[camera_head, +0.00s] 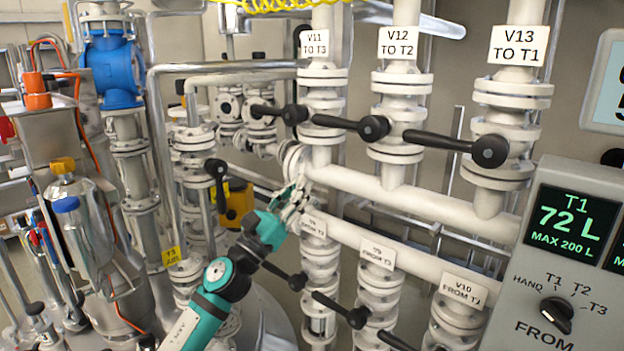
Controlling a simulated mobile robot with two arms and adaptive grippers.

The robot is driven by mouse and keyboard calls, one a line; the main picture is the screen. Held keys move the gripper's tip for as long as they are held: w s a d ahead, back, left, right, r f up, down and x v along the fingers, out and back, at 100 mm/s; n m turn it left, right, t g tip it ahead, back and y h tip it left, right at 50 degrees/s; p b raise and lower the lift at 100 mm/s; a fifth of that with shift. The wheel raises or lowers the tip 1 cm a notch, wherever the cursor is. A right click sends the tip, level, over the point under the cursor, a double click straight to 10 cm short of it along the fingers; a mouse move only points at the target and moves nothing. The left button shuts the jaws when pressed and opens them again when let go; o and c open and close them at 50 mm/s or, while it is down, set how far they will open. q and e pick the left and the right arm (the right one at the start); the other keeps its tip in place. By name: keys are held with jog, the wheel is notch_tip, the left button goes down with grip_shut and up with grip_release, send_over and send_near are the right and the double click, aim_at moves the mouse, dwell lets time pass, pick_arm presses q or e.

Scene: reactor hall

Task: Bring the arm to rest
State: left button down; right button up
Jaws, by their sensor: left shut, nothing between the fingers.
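My left arm comes in from the bottom, teal and dark grey. Its left gripper (297,193) is shut and empty, in front of the white pipes near the middle of the view. It appears close to the end of a horizontal pipe; I cannot tell whether it touches it. My right gripper does not show.
Black valve handles stand out at V11 (281,113), V12 (372,128) and V13 (488,150). More black handles (355,316) lie below, right of my arm. A grey control panel (560,260) reading T1 72 L is at right. Bottles (75,225) and metal equipment crowd the left.

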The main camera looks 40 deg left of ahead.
pick_arm(q)
jog(key=shift+v, duration=1.05)
jog(key=shift+d, duration=0.15)
